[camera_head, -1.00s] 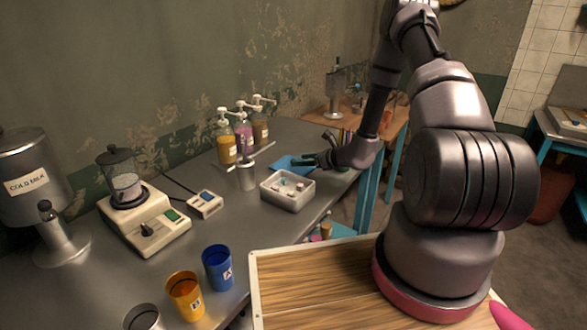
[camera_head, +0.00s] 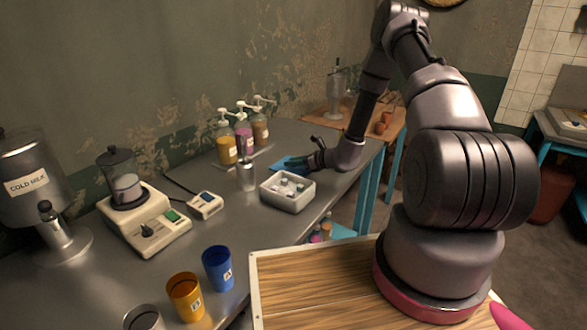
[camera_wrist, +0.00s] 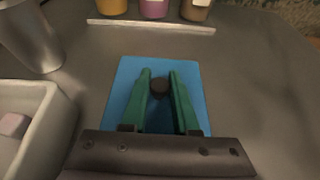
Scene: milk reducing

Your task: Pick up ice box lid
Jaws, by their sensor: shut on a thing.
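The ice box lid (camera_wrist: 125,98) is a flat blue square plate with a dark round knob (camera_wrist: 159,87) in its middle. My gripper (camera_wrist: 160,76) has its green fingers on either side of the knob, shut on it. In the head view the lid (camera_head: 283,165) shows as a blue patch behind the ice box, partly hidden by my gripper (camera_head: 304,152). Whether the lid touches the table or is slightly raised, I cannot tell. The white ice box (camera_head: 287,202) stands open with pale cubes in it; its rim also shows at left in the wrist view (camera_wrist: 52,115).
A metal cup (camera_head: 246,178) stands left of the lid. Several pump bottles (camera_head: 243,140) stand behind, with a pale bar in front of them.

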